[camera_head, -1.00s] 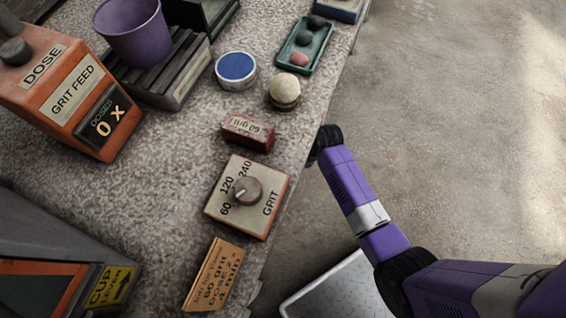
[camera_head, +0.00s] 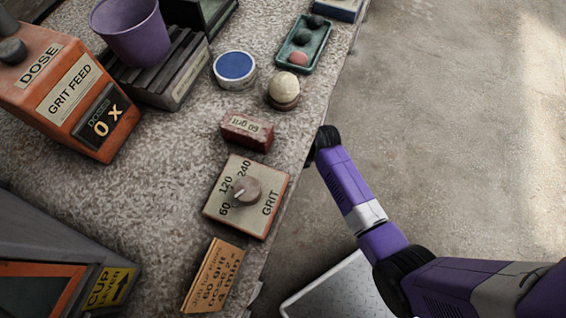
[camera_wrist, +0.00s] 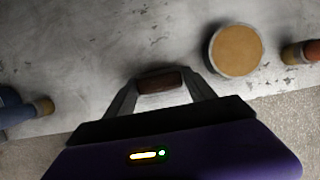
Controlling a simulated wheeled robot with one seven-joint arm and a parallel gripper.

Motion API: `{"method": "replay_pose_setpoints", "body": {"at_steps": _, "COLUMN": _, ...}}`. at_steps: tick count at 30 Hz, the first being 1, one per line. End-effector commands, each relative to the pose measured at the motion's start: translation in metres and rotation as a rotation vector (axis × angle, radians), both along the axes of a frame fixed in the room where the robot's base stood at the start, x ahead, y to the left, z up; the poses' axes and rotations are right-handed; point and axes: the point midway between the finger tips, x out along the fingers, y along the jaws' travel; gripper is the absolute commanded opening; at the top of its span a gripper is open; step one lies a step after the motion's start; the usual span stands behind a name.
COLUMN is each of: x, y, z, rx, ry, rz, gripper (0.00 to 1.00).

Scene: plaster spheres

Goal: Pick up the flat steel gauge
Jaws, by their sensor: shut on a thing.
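In the wrist view my gripper (camera_wrist: 160,90) is shut on a dark brown, block-like piece (camera_wrist: 160,80) held between its two fingertips. Only this dark piece shows; I cannot tell whether it is part of the flat steel gauge. No flat steel gauge can be made out elsewhere in either view. In the head view my purple arm reaches up to the right edge of the bench, and my gripper is hidden there.
The speckled bench (camera_head: 150,190) holds a GRIT dial box (camera_head: 270,205), a dark red labelled block (camera_head: 240,138), a blue-topped tin (camera_head: 235,68), a pale ball (camera_head: 283,86) and a green tray (camera_head: 318,46). An orange GRIT FEED box (camera_head: 60,100) stands left. Bare floor lies right.

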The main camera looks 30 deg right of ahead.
Motion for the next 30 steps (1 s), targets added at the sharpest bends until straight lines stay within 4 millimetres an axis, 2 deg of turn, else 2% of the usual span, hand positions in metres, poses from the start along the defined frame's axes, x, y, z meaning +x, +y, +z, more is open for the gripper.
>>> {"method": "replay_pose_setpoints", "body": {"at_steps": 5, "x": 0.001, "y": 0.0, "z": 0.008, "rx": 0.0, "ry": -0.002, "rz": 0.0, "gripper": 0.07}}
{"method": "replay_pose_setpoints", "body": {"at_steps": 13, "x": -0.002, "y": -0.002, "z": 0.04, "rx": -0.001, "ry": -0.002, "rz": -0.001, "gripper": 0.07}}
{"method": "replay_pose_setpoints", "body": {"at_steps": 24, "x": -0.082, "y": -0.059, "z": 0.037, "rx": 0.001, "ry": 0.002, "rz": -0.006, "gripper": 0.07}}
{"method": "replay_pose_setpoints", "body": {"at_steps": 30, "x": -0.118, "y": -0.087, "z": 0.036, "rx": 0.0, "ry": 0.0, "rz": -0.005, "gripper": 0.07}}
